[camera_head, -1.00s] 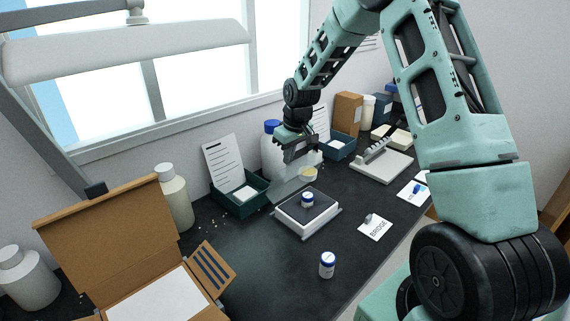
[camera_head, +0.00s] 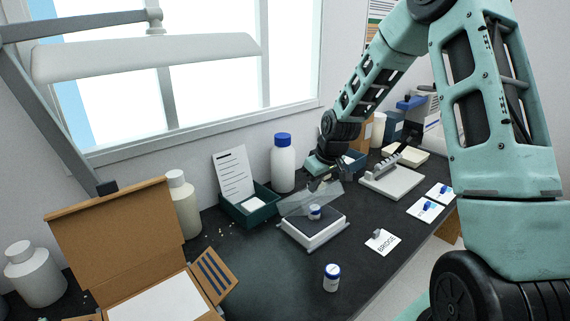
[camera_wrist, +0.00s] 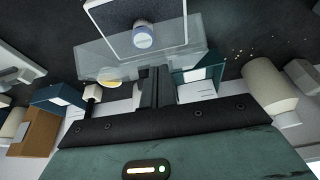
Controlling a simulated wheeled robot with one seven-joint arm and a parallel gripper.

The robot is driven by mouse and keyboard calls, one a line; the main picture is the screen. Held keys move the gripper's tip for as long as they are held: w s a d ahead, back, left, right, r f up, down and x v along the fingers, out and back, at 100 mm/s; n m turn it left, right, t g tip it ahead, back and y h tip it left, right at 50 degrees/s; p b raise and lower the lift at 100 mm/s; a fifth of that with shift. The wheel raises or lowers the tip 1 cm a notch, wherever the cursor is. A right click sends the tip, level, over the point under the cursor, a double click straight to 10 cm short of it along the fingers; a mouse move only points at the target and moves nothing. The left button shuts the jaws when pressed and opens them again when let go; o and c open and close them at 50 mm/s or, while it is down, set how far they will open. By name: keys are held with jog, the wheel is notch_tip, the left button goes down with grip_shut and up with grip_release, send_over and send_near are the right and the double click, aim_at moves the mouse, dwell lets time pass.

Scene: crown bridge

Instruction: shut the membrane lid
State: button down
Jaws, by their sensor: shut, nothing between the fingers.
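The membrane box (camera_head: 312,240) is a white tray with a dark pad, standing on the black bench. A small blue-and-white vial (camera_head: 315,212) stands on its pad. The clear membrane lid (camera_head: 300,201) is tilted up at the box's back edge, not flat on it. In the wrist view the lid (camera_wrist: 100,62) lies along one side of the box (camera_wrist: 172,18), with the vial (camera_wrist: 143,36) on the pad. My gripper (camera_head: 322,184) is shut and empty behind the lid, close to its upper edge; its fingers (camera_wrist: 155,84) overlap the lid's edge in the wrist view. Contact is unclear.
A tall white bottle (camera_head: 283,168) and a green bin (camera_head: 249,209) stand behind and left. A second vial (camera_head: 331,277) and a BRIDGE card (camera_head: 382,242) are in front. A white device (camera_head: 392,183) stands right. An open cardboard box (camera_head: 115,240) is at left.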

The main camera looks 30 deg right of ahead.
dwell(0.4)
jog(key=r+p, duration=0.1)
jog(key=w+r+p, duration=0.1)
jog(key=r, duration=0.1)
jog(key=w+r+p, duration=0.1)
jog(key=shift+w+a+r+p, duration=0.15)
jog(key=shift+a+r+p, duration=0.1)
jog(key=shift+p, duration=0.15)
jog(key=shift+s+d+r+b, duration=0.15)
jog(key=shift+s+d+b, duration=0.2)
jog(key=shift+s+b, duration=0.45)
jog(key=s+r, duration=0.5)
jog(key=r, duration=0.1)
jog(key=shift+s+d+b, duration=0.15)
jog(key=shift+d+b, duration=0.05)
jog(key=shift+b, duration=0.2)
